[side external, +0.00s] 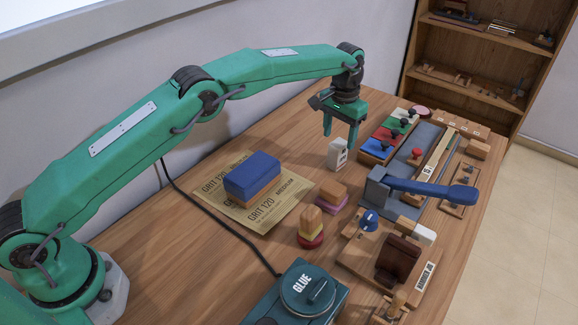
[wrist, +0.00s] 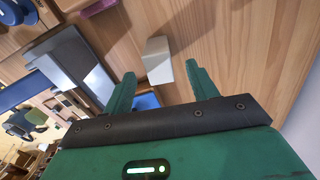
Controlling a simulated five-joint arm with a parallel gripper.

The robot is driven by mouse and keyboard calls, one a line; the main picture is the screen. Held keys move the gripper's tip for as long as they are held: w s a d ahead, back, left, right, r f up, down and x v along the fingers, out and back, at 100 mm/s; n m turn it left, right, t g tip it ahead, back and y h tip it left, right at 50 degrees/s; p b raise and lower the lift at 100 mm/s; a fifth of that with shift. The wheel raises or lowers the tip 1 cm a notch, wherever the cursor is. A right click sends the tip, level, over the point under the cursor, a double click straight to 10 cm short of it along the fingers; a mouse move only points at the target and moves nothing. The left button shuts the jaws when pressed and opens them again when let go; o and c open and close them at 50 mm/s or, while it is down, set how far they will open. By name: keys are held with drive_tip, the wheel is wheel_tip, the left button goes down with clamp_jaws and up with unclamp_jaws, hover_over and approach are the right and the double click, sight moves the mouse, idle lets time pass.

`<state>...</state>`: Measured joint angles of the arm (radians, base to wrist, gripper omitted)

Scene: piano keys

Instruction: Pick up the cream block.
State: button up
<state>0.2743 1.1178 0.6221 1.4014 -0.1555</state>
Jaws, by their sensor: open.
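The cream block (side external: 338,153) stands upright on the wooden table in the side view, with small dark marks on its face. In the wrist view the cream block (wrist: 158,60) shows as a pale block just beyond the fingertips, roughly between them. My gripper (side external: 341,139) is green and points down, just above and behind the block in the side view. It is open and empty, with its two fingers (wrist: 160,73) spread apart in the wrist view. Whether the fingertips reach down past the block's top I cannot tell.
A tray of coloured compartments (side external: 388,138) and a blue-handled tool (side external: 430,190) lie right of the block. Sandpaper (side external: 282,216) with a blue-topped sanding block (side external: 252,176) lies left. A glue pot (side external: 307,287) stands in front. Bare table surrounds the block's left side.

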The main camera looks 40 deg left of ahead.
sight(337, 156)
drive_tip(key=shift+f, duration=0.1)
drive_tip(key=shift+f, duration=1.25)
drive_tip(key=shift+f, duration=0.1)
drive_tip(key=shift+d+f, duration=0.1)
drive_tip(key=shift+f, duration=2.35)
drive_tip(key=shift+c, duration=0.5)
drive_tip(key=c, duration=1)
